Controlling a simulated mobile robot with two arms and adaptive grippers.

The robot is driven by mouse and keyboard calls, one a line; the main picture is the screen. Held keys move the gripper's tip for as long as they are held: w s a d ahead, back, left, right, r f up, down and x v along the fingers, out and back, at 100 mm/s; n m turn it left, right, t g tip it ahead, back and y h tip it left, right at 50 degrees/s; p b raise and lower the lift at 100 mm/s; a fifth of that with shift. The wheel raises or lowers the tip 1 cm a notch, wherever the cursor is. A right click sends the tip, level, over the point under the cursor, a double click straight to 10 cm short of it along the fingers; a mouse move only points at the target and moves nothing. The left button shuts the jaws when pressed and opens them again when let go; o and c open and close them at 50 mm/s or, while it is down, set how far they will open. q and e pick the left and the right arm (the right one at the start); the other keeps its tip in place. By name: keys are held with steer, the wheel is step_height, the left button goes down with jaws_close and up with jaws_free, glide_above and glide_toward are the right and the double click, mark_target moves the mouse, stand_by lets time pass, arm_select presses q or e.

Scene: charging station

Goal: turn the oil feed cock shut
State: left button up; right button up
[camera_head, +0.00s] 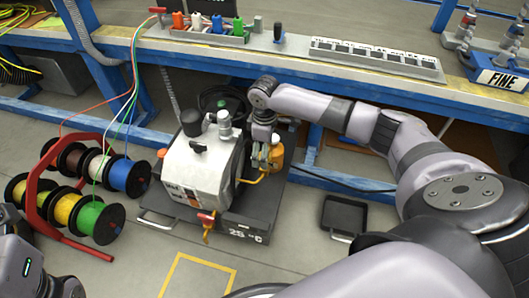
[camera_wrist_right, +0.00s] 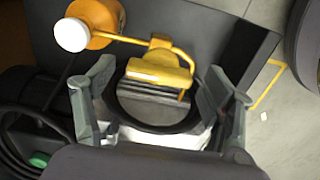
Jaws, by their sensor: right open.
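The machine (camera_head: 200,165) is a white-and-grey unit on a dark base on the floor. On its right side, an orange oil cup (camera_head: 276,155) with a pale cap is partly hidden by my right gripper (camera_head: 264,153). In the right wrist view, a thin yellow pipe runs from the orange cup (camera_wrist_right: 103,18) to a yellow fitting (camera_wrist_right: 160,66), apparently the oil feed cock. My right gripper (camera_wrist_right: 160,85) is open, its fingers on either side of the fitting in the picture. I cannot tell whether they touch it. My left gripper is outside the view.
A red-handled valve (camera_head: 206,216) is at the machine's front. A red rack of cable spools (camera_head: 75,190) stands left, with wires rising to the blue-framed bench (camera_head: 350,75) behind. A small black tray (camera_head: 344,215) lies on the floor at right. The front floor is clear.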

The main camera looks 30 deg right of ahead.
steer(key=shift+c, duration=0.4)
steer(key=c, duration=1.1)
